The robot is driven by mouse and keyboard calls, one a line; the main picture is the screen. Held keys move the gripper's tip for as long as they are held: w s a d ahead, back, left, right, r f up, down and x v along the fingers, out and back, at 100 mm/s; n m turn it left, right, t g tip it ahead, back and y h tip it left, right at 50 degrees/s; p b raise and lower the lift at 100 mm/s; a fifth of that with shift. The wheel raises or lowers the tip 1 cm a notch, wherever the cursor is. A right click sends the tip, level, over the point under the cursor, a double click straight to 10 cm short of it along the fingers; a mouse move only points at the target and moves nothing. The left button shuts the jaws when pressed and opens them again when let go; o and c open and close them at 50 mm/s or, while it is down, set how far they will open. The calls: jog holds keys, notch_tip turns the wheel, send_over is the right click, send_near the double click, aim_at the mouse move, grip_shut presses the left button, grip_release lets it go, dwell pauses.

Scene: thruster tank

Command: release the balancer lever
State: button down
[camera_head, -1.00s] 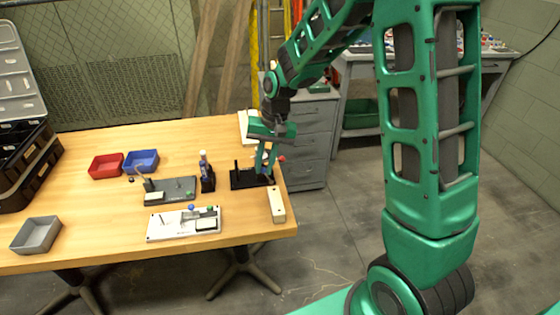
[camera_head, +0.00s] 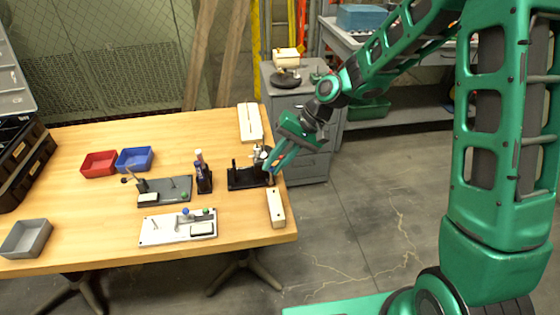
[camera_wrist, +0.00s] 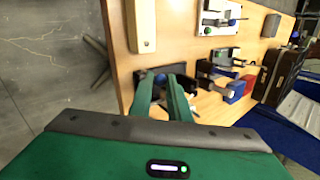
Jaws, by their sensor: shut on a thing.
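The balancer appears to be the low black stand (camera_head: 240,180) with upright posts near the table's right edge. A small light-coloured metallic part (camera_head: 260,155) stands at its right end. My gripper (camera_head: 269,168) reaches down from the right, with its green fingers at that end of the stand. The fingers are shut on what appears to be the balancer lever, which they mostly hide. In the wrist view my gripper (camera_wrist: 164,82) has its fingertips at the dark stand (camera_wrist: 150,74), and the lever cannot be made out clearly.
White blocks (camera_head: 276,207) and (camera_head: 250,124) lie in front of and behind the stand. A grey board (camera_head: 170,187), dark bottle holder (camera_head: 204,180) and white board (camera_head: 160,229) are to the left. Red (camera_head: 99,164) and blue (camera_head: 135,159) bins are farther left. Cabinet drawers (camera_head: 309,160) stand behind right.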

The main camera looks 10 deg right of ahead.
jog(key=shift+s+f, duration=0.1)
jog(key=shift+f, duration=0.05)
jog(key=c, duration=1.7)
grip_release()
jog(key=shift+o, duration=0.2)
jog(key=v, duration=1)
jog(key=shift+w+d+r, duration=0.25)
jog(key=shift+r, duration=0.05)
